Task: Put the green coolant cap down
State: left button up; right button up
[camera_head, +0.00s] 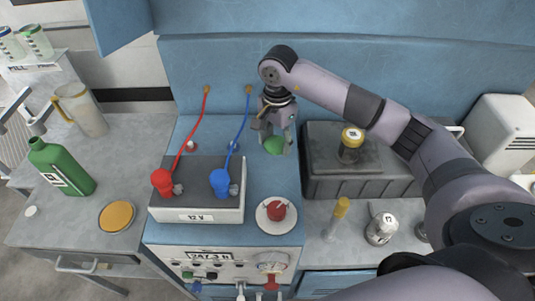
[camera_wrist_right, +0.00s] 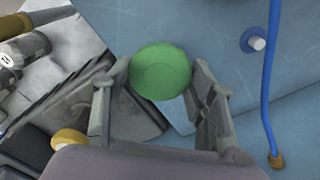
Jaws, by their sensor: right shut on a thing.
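The green coolant cap (camera_head: 274,146) is between the fingertips of my right gripper (camera_head: 276,138), over the right back part of the blue bench. In the right wrist view the round green cap (camera_wrist_right: 160,70) sits with a finger on each side of it, and the right gripper (camera_wrist_right: 158,78) is shut on it. I cannot tell how high the cap is above the blue surface. The green coolant bottle (camera_head: 62,167) stands tilted in view on the grey counter at the left. My left gripper is not in view.
A battery box (camera_head: 197,190) with red and blue clamps and cables stands left of the gripper. A white dish (camera_head: 277,215) with a red knob is in front. A dark grey case (camera_head: 360,184) bears a yellow-capped jar (camera_head: 351,145). A yellow disc (camera_head: 116,216) lies on the left counter.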

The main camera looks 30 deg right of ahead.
aim_at(275, 163)
notch_tip(275, 163, down, 2)
jog(key=shift+f, duration=0.1)
notch_tip(275, 163, down, 4)
jog(key=shift+r+p, duration=0.2)
jog(key=shift+p, duration=0.55)
jog(key=shift+f, duration=0.3)
jog(key=o, duration=1.3)
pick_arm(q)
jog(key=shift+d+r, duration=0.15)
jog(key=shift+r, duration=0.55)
pick_arm(e)
jog(key=shift+o, duration=0.2)
jog(key=shift+r, duration=0.25)
jog(key=shift+w+r+b, duration=0.1)
jog(key=shift+r+b, duration=0.2)
pick_arm(q)
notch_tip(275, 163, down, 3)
jog(key=b, duration=0.3)
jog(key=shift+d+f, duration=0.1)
pick_arm(e)
notch_tip(275, 163, up, 11)
jog(key=shift+r, duration=0.1)
